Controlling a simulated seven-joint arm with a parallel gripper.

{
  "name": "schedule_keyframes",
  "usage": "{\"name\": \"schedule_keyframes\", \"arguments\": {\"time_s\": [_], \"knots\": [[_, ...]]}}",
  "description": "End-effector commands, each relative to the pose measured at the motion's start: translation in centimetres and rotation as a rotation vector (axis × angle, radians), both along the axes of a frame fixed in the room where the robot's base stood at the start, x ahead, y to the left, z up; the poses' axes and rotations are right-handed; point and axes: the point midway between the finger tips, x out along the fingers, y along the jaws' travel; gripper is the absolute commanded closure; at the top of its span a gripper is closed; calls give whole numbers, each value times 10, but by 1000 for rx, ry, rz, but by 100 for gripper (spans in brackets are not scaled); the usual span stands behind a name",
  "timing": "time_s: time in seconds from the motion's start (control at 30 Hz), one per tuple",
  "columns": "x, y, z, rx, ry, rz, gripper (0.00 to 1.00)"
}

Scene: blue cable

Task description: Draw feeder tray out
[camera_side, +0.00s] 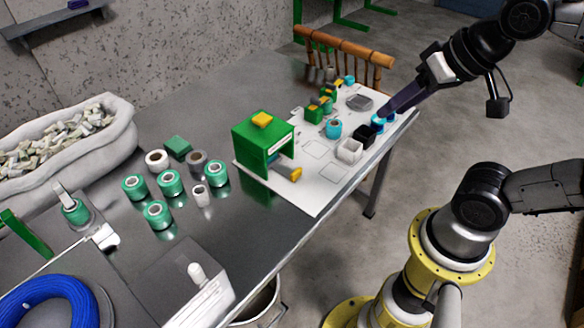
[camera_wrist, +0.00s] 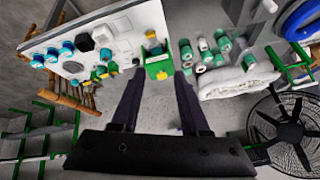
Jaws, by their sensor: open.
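The green feeder box (camera_side: 262,143), with a yellow block on top, stands on the left part of a white board. At its lower right side is a grey tray part (camera_side: 282,166) with a yellow handle (camera_side: 295,174); how far the tray sticks out is hard to tell. The feeder box also shows in the wrist view (camera_wrist: 158,68), beyond the fingertips. My gripper (camera_side: 384,115) is over the far right end of the board, well away from the feeder, near cyan spools. In the wrist view my gripper (camera_wrist: 160,74) is open, with nothing between its fingers.
Green spools (camera_side: 135,187) stand left of the feeder. The board's near edge by the tray handle is bare.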

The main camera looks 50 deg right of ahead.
Motion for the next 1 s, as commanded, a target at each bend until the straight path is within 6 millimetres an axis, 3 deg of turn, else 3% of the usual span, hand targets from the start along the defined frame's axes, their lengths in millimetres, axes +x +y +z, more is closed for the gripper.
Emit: {"name": "schedule_keyframes", "arguments": {"time_s": [0.23,0.47,0.67,0.8,1.0], "knots": [[71,-4,18,218,32,-371,55],[155,-12,-5,368,121,-708,55],[218,-23,-60,429,216,-950,55],[250,-32,-114,429,296,-1077,55],[264,-41,-189,376,417,-1142,55]]}}
